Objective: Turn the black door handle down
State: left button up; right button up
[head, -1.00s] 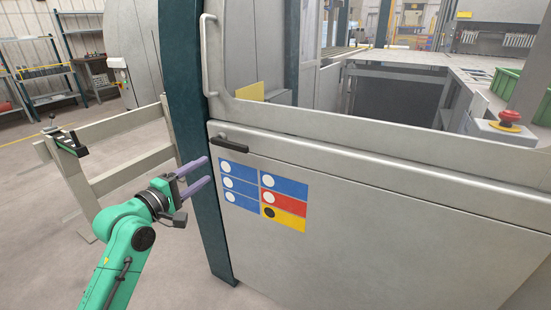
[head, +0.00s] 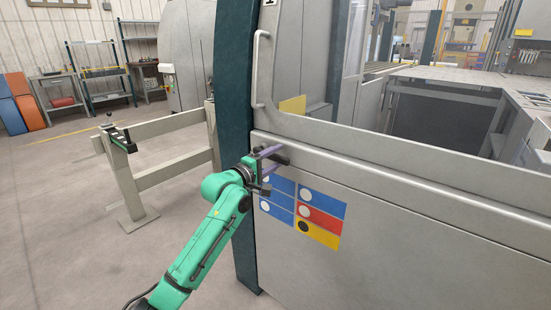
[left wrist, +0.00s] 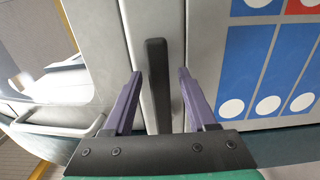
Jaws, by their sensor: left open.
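The black door handle (head: 283,158) is on the grey machine door, near its left edge, and is partly hidden by my left gripper in the head view. In the left wrist view the handle (left wrist: 157,82) is a long dark bar lying lengthwise between the two purple fingers. My left gripper (head: 278,157) is open, with one finger on each side of the handle. In the left wrist view, gaps show between the handle and both fingers of the gripper (left wrist: 160,73). My right gripper is not in view.
Coloured labels (head: 318,217) are on the door just below the handle. A grey grab bar (head: 257,70) is above it. A dark green post (head: 233,130) stands left of the door, with a beige rail (head: 165,126) beyond. Open floor lies at the left.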

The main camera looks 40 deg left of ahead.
pick_arm(q)
grip_shut()
dwell(1.3)
